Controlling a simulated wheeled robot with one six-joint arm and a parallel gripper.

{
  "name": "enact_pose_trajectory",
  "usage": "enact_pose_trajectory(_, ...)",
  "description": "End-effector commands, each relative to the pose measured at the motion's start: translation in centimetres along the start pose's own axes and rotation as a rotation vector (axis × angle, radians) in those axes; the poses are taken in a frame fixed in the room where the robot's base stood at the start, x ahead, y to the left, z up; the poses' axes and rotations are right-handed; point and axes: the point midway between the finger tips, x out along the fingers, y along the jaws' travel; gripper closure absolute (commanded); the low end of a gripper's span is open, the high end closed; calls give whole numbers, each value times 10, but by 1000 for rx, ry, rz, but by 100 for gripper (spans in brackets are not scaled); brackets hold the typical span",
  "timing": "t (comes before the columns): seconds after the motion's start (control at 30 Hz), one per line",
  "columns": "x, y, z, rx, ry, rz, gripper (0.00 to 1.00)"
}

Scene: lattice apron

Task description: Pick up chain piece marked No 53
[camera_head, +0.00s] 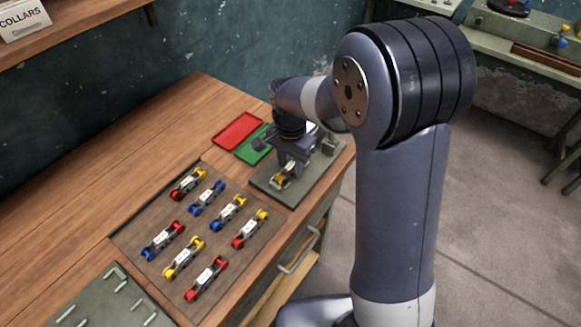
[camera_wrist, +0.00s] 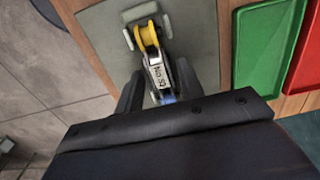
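A chain piece (camera_wrist: 156,66) with a yellow roller at one end and a blue part at the other lies on a grey-green plate (camera_wrist: 99,22). Its white label is upside down in the wrist view and seems to read No 53, though it is small. In the head view its yellow part (camera_head: 281,180) shows under my gripper (camera_head: 287,169). In the wrist view the two dark fingers of my gripper (camera_wrist: 158,88) stand on either side of the piece, with slight gaps showing. The piece's blue end is partly hidden by my gripper body.
Several other chain pieces with red, blue and yellow ends lie on a brown board (camera_head: 150,210). A green tray (camera_head: 248,146) and a red tray (camera_head: 236,131) lie beside the plate. A grey fixture plate (camera_head: 85,305) is at the lower left.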

Motion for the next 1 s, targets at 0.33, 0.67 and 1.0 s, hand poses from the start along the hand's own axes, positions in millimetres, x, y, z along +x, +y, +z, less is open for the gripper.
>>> enact_pose_trajectory(0.33, 0, 0, 0, 0, 0, 0, 92)
enact_pose_trajectory(0.67, -1, 0, 0, 0, 1, -1, 100)
enact_pose_trajectory(1.0, -52, -1, -1, 0, 3, -5, 100)
